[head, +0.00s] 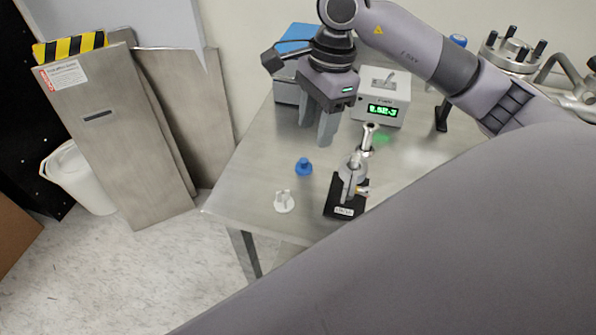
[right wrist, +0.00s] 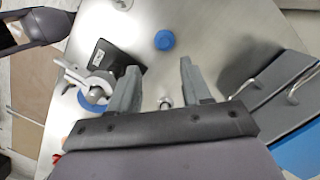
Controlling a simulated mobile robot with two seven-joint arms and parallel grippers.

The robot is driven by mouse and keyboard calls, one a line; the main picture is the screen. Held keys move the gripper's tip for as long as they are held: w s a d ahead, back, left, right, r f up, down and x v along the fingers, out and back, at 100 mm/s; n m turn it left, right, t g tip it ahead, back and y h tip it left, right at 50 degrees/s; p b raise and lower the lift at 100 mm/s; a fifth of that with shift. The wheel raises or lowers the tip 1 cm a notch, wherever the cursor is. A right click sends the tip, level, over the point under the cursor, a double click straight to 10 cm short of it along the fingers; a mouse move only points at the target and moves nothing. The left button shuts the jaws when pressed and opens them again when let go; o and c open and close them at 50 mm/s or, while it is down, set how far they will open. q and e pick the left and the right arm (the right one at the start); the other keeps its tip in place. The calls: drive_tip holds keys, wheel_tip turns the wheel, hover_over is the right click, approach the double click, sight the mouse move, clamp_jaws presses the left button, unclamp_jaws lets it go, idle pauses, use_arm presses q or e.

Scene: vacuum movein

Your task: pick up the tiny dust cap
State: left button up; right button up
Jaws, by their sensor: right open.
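A small blue cap (head: 304,167) stands on the steel table near its left front part; I take it to be the dust cap. It also shows in the right wrist view (right wrist: 164,40), beyond the fingertips. My right gripper (head: 319,138) is open and points down above the table, behind the blue cap and apart from it. In the right wrist view its two fingers (right wrist: 159,68) are spread with nothing held between them. My left gripper is in neither view.
A metal valve fitting on a black base (head: 343,207) stands right of the cap. A white knob-like piece (head: 284,201) lies nearer the table's front edge. A box with a green display (head: 382,110) and a blue-topped box (head: 296,40) stand behind. Steel panels (head: 115,130) lean at left.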

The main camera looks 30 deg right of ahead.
sight(305, 160)
drive_tip(key=shift+a+f, duration=0.15)
drive_tip(key=shift+f, duration=0.6)
drive_tip(key=shift+a+f, duration=0.1)
drive_tip(key=shift+f, duration=0.6)
drive_tip(key=f, duration=0.3)
drive_tip(key=w+a+f, duration=0.1)
drive_tip(key=f, duration=0.1)
clamp_jaws()
